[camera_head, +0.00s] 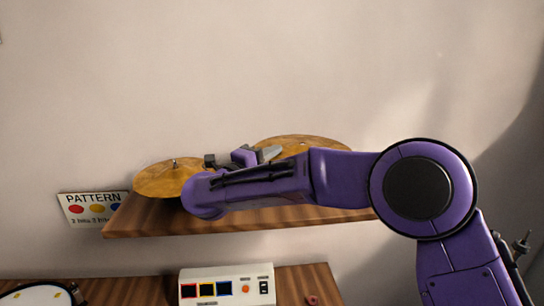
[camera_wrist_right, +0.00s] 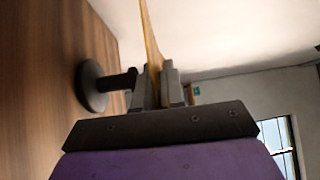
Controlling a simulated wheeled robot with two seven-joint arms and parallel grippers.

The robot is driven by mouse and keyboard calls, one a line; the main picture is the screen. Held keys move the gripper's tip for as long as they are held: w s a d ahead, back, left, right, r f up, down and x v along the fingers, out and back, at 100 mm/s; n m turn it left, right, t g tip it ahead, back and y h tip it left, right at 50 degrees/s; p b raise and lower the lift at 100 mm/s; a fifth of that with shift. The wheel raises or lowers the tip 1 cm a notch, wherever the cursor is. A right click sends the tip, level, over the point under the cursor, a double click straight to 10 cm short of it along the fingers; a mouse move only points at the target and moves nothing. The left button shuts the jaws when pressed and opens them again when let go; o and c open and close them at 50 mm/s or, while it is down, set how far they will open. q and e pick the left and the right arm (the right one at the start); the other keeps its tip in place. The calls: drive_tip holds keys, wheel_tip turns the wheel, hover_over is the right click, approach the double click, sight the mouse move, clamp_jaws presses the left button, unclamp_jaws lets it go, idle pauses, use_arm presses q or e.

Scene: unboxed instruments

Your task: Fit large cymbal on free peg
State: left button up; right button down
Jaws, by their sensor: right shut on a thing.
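The large cymbal (camera_head: 318,143), a golden disc, is over the right part of the wooden shelf, partly hidden behind my right arm. My right gripper (camera_head: 268,154) is shut on its edge. In the right wrist view the cymbal (camera_wrist_right: 151,40) shows edge-on, a thin golden strip between the two fingers (camera_wrist_right: 157,85). A black peg with a round base (camera_wrist_right: 92,87) stands on the wood close beside the fingers, apart from the cymbal's visible edge. Whether the cymbal's centre is over any peg is hidden. My left gripper is out of view.
Another golden cymbal (camera_head: 165,178) sits on a peg at the left of the wooden shelf (camera_head: 150,222). A pattern card (camera_head: 93,208) is on the wall. Below, a white box with coloured squares (camera_head: 228,285) and a drum (camera_head: 42,294) stand on a lower table.

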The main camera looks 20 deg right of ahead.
drive_tip(key=shift+s, duration=0.1)
drive_tip(key=shift+f, duration=0.1)
drive_tip(key=shift+f+b, duration=1.2)
drive_tip(key=shift+f, duration=0.4)
drive_tip(key=shift+f, duration=0.1)
drive_tip(key=shift+f+b, duration=0.35)
drive_tip(key=c, duration=1.1)
unclamp_jaws()
drive_tip(key=shift+c, duration=0.2)
